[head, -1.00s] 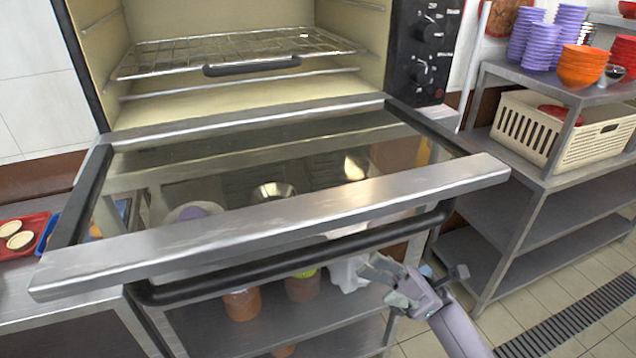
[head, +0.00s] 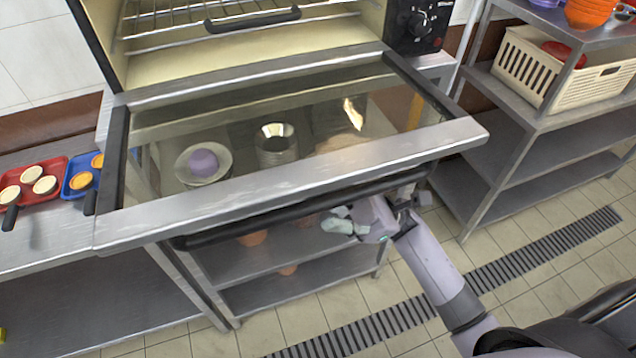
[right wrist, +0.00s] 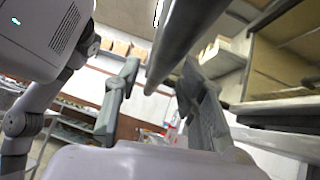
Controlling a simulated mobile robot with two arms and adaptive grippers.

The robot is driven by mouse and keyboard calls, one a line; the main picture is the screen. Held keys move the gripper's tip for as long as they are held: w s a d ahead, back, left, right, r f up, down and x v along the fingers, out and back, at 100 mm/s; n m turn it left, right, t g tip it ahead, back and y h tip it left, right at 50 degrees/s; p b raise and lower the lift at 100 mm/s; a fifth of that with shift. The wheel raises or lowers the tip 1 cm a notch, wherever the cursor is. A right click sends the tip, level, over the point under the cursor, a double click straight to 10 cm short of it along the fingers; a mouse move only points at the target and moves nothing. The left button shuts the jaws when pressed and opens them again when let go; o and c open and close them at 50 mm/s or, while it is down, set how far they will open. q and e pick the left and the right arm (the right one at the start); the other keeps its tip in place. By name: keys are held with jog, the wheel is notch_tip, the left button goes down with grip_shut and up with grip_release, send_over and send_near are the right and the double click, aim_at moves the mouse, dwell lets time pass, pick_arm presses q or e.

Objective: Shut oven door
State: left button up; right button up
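The oven door (head: 300,188) is fully lowered in the head view, a glass panel in a metal frame lying about level in front of the open oven (head: 150,82). A black bar handle (head: 270,222) runs along under its front edge. My right gripper (head: 378,210) is at the right part of this handle, just below the door's front edge. In the right wrist view, the fingers of my right gripper (right wrist: 161,70) are spread, and the handle bar (right wrist: 182,35) runs close by their tips. I cannot tell if they touch it. My left gripper is not in view.
A wire rack (head: 165,18) is inside the oven. A red tray (head: 50,190) and a blue tray (head: 80,168) lie on the counter at left. A metal shelf unit (head: 540,122) with a cream basket (head: 525,72) stands at right. Open floor lies in front.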

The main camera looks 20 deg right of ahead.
jog(key=shift+p+x, duration=0.45)
jog(key=shift+x, duration=1)
grip_shut()
